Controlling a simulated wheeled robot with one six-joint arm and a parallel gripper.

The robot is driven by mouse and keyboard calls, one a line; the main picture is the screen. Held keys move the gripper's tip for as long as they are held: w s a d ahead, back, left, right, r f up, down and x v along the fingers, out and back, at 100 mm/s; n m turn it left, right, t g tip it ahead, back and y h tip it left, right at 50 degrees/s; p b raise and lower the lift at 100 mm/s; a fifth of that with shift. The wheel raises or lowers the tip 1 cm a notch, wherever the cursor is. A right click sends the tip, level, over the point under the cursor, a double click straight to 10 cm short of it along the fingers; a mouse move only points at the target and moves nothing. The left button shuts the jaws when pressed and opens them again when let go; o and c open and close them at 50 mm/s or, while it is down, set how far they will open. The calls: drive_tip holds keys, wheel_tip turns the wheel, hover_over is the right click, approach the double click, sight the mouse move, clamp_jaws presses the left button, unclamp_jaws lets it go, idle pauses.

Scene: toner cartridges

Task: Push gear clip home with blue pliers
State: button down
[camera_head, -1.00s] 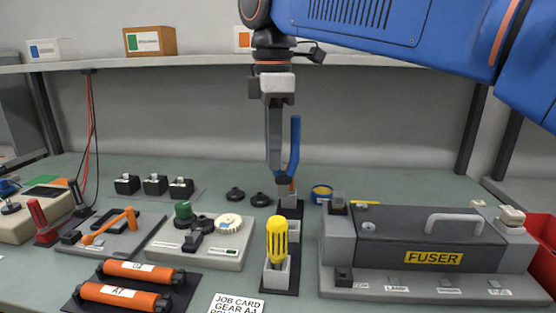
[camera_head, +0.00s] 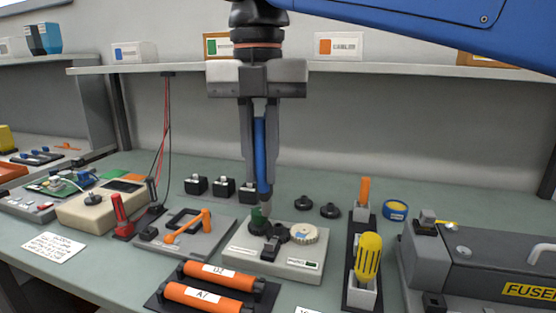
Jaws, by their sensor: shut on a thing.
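My gripper (camera_head: 258,182) is shut on the blue pliers (camera_head: 261,150), which hang tip down between its fingers. The gear unit (camera_head: 253,255) is a pale block on the bench below. It carries a green knob (camera_head: 257,221), black parts in the middle and a cream toothed gear (camera_head: 303,234) at the right. The pliers' grey tip is just above or behind the green knob; I cannot tell whether it touches. The gear clip is too small to make out among the black parts.
A tool rack (camera_head: 350,292) to the right holds a yellow screwdriver (camera_head: 368,256) and an orange-handled tool (camera_head: 365,189). The fuser (camera_head: 465,265) stands further right. Orange rollers (camera_head: 210,296) lie in front, and a grey plate with an orange lever (camera_head: 190,230) is at left.

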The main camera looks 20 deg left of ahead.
sight(263, 198)
drive_tip(key=shift+s+a+f, duration=0.15)
wheel_tip(263, 198, down, 9)
drive_tip(key=shift+r, duration=0.2)
idle(0.7)
drive_tip(key=shift+w, duration=0.75)
idle(1.0)
drive_tip(key=shift+s, duration=0.2)
idle(0.4)
drive_tip(key=shift+r, duration=4)
